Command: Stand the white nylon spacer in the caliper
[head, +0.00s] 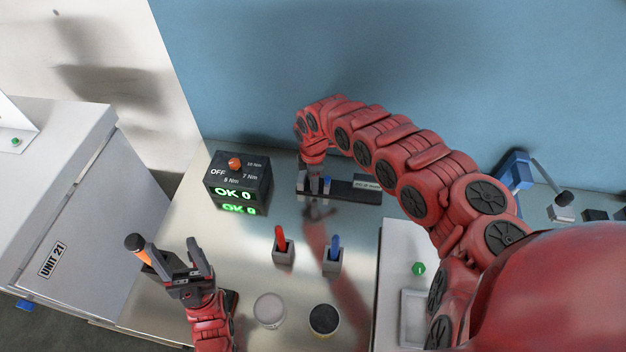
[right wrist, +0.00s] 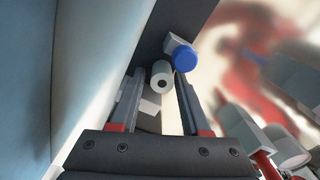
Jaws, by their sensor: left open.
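The caliper (head: 345,191) is a dark bar with a label, lying at the back of the bench. The white nylon spacer (right wrist: 162,76) shows in the right wrist view as a short white cylinder with a hole, its end facing the camera. It is by the dark bar, near a pale block with a blue knob (right wrist: 186,59). My right gripper (right wrist: 160,88) is open around the spacer, with a small gap visible on the left. In the head view the spacer cannot be made out. My left gripper (head: 180,262) is open over the bench's front left.
A torque display box (head: 238,180) stands at the back left. Red (head: 281,240) and blue (head: 334,243) handled items stand in small holders mid-bench. Two round containers, one pale (head: 269,310) and one dark (head: 324,319), are in front. An orange, black-tipped piece (head: 140,249) is at my left gripper.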

